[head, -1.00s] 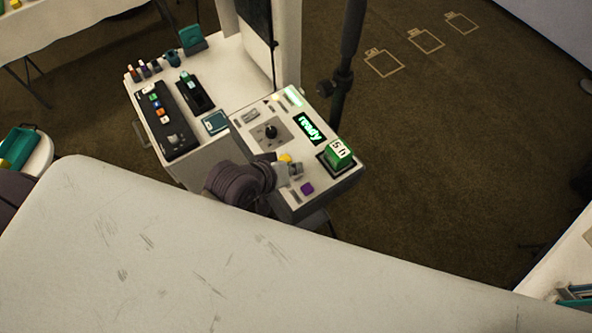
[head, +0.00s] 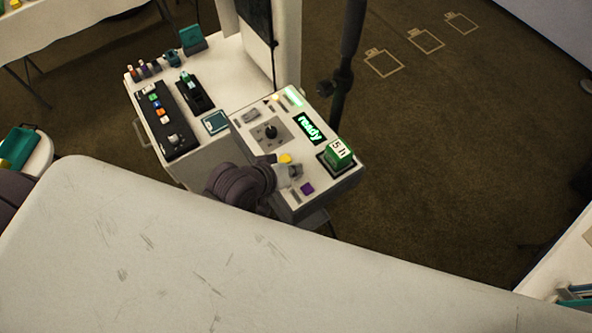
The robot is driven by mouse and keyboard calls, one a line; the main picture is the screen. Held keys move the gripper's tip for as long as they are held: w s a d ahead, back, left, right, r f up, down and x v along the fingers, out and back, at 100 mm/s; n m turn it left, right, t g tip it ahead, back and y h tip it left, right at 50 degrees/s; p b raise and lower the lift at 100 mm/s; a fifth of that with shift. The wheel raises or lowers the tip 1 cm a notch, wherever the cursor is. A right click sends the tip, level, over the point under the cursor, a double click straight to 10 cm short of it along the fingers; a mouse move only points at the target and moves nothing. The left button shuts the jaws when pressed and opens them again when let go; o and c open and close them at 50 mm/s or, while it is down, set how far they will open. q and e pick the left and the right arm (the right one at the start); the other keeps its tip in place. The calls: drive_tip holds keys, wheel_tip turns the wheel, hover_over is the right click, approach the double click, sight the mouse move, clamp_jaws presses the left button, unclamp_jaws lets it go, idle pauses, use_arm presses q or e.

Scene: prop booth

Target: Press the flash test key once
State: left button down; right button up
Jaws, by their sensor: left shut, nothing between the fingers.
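The control panel (head: 240,117) has a lit green "ready" display (head: 310,129), a dark knob (head: 271,131), a yellow key (head: 286,158), a purple key (head: 307,188) and a large green key marked "5 h" (head: 339,153). I cannot read a label that says which is the flash test key. My left gripper (head: 296,172) is shut and empty, low over the panel between the yellow and purple keys. Whether it touches the panel is unclear, and it hides part of the surface there. My right gripper is out of view.
A white table (head: 207,58) beside the panel holds a black strip with coloured keys (head: 165,118) and small items. A dark pole (head: 345,70) stands just behind the panel. A large white scuffed surface (head: 180,260) fills the foreground. Open brown floor (head: 440,150) lies to the right.

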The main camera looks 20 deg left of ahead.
use_arm(q)
drive_tip(key=shift+r+p, duration=0.55)
drive_tip(key=shift+r, duration=0.25)
drive_tip(key=shift+r, duration=2.5)
